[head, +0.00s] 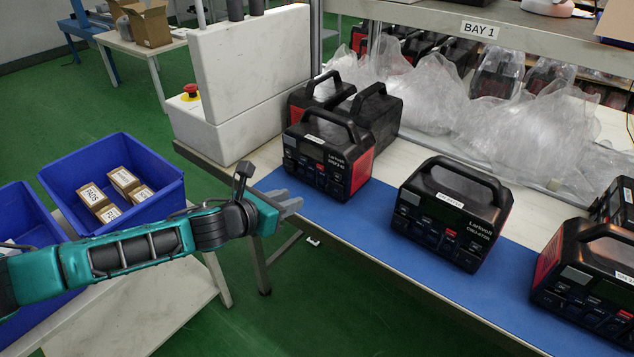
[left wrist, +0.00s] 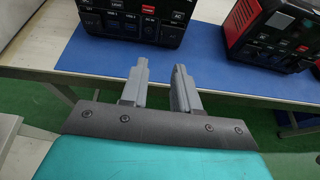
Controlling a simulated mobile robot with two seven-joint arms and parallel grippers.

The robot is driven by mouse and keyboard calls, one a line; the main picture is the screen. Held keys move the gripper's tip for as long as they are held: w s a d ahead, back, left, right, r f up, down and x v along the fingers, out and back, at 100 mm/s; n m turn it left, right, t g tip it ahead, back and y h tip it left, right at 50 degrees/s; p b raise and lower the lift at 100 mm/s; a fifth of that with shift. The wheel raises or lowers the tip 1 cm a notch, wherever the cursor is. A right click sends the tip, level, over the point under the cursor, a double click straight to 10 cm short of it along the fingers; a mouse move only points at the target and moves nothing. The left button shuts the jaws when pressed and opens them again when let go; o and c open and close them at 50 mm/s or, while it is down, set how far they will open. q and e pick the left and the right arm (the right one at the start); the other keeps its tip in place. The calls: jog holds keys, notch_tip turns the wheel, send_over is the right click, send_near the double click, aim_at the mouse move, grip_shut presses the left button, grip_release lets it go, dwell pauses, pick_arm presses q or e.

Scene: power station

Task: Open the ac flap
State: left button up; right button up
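A black and red power station (head: 318,163) with a top handle stands on the blue mat near the table's front left. Its front panel shows in the left wrist view (left wrist: 130,22), with small labelled flaps and a red switch. A flap marked AC (left wrist: 179,17) is at the panel's right and looks closed. My left gripper (head: 292,206) is in front of and below this panel, apart from it, near the table edge. In the left wrist view its two fingers (left wrist: 160,76) stand apart with nothing between them. My right gripper is not in view.
A second power station (head: 455,215) stands to the right on the blue mat (head: 385,236), and another (head: 590,285) beyond it. Dark units (head: 375,115) stand close behind the first. Plastic bags lie at the back. A blue bin (head: 110,180) with small boxes is at the left.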

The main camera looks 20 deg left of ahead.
aim_at(326, 187)
pick_arm(q)
jog(key=b+x, duration=0.2)
jog(key=x, duration=1)
jog(key=shift+s+d, duration=0.1)
jog(key=shift+d, duration=0.05)
grip_shut()
